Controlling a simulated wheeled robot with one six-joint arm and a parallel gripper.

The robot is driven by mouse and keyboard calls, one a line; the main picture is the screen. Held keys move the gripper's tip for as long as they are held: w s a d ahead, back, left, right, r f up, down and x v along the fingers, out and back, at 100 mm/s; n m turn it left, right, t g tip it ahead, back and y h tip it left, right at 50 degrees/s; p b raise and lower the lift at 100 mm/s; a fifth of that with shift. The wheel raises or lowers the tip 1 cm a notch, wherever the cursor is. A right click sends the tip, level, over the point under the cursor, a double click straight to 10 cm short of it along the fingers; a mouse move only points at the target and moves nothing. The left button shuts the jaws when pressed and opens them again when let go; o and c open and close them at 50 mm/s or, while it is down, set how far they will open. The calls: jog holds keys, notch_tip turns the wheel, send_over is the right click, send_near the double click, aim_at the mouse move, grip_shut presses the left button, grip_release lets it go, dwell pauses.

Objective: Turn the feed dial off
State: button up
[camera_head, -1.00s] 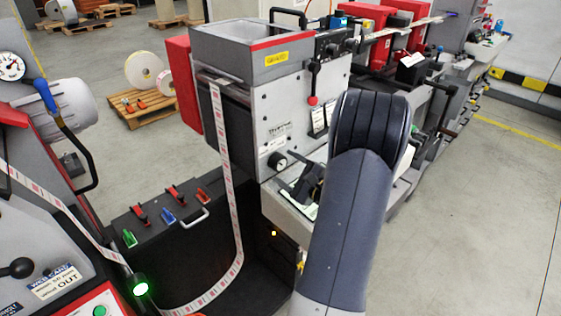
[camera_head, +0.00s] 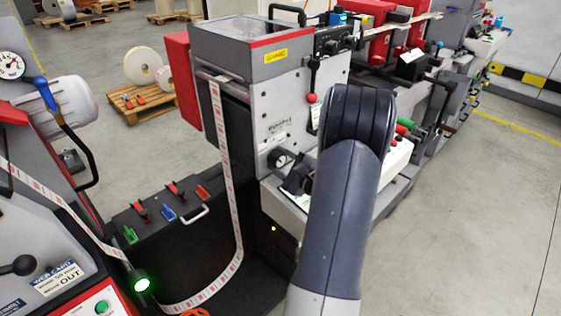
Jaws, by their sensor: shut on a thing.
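A small round black-and-white dial (camera_head: 280,158), which I take for the feed dial, sits low on the pale front panel of the grey machine (camera_head: 285,105). My gripper (camera_head: 292,172) is dark and small in the head view, right beside the dial at its lower right. It is shut on the dial, as far as I can tell. My arm comes up from the bottom and hides part of the gripper and the panel to the right. The dial's markings are too small to read.
A black lever with a red knob (camera_head: 312,98) stands above on the panel. A printed label web (camera_head: 228,165) hangs left of it. A black box with coloured clips (camera_head: 175,235) stands lower left. Open floor (camera_head: 480,210) lies to the right.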

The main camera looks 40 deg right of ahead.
jog(key=shift+c, duration=1)
jog(key=shift+m, duration=0.3)
jog(key=m+b, duration=0.1)
jog(key=m, duration=0.2)
jog(key=shift+m, duration=2)
jog(key=o, duration=1)
